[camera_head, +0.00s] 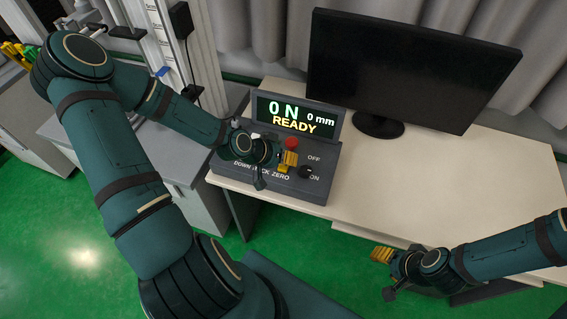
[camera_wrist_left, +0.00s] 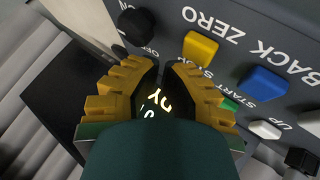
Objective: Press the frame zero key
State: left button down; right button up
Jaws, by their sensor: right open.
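The zero key is a yellow square key (camera_wrist_left: 199,48), beside the word ZERO in the left wrist view, on the sloping face of a dark grey control panel (camera_head: 318,186). My left gripper (camera_head: 289,158) is over this panel, its yellow fingers pointing right in the head view. In the left wrist view its fingertips (camera_wrist_left: 162,66) come close together with nothing held between them. The key lies just beyond and to the right of the tips; whether they touch the panel cannot be told. My right gripper (camera_head: 381,254) is open and empty, low at the right near the table's front edge.
A blue key (camera_wrist_left: 263,84) beside BACK, a green key (camera_wrist_left: 229,103), a white key (camera_wrist_left: 265,129) and a black knob (camera_wrist_left: 136,26) surround the yellow key. The display (camera_head: 296,117) reads 0 N, 0 mm, READY. A monitor (camera_head: 410,70) stands behind on the pale table (camera_head: 480,185).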

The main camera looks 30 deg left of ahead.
aim_at(287, 167)
pick_arm(q)
jog(key=shift+r, duration=0.2)
pick_arm(e)
jog(key=shift+r, duration=0.2)
pick_arm(q)
notch_tip(287, 167, up, 5)
jog(key=p, duration=0.4)
jog(key=shift+p, duration=0.4)
pick_arm(e)
notch_tip(287, 167, up, 5)
jog(key=shift+f, duration=0.15)
pick_arm(q)
jog(key=shift+f, duration=0.1)
jog(key=s+d+f+g+b, duration=0.1)
jog(key=s+d+f, duration=0.3)
jog(key=d, duration=0.4)
jog(key=s+d+f+g+y+b, duration=0.1)
jog(key=s+d+f+g, duration=0.3)
jog(key=d, duration=0.4)
jog(key=shift+s+f+g+b, duration=0.35)
jog(key=shift+s+f, duration=0.3)
jog(key=shift+f, duration=0.25)
pick_arm(e)
jog(key=shift+w+d+f, duration=0.1)
jog(key=shift+w+f, duration=0.15)
jog(key=shift+f, duration=0.45)
jog(key=shift+w+f, duration=0.25)
jog(key=shift+f, duration=0.45)
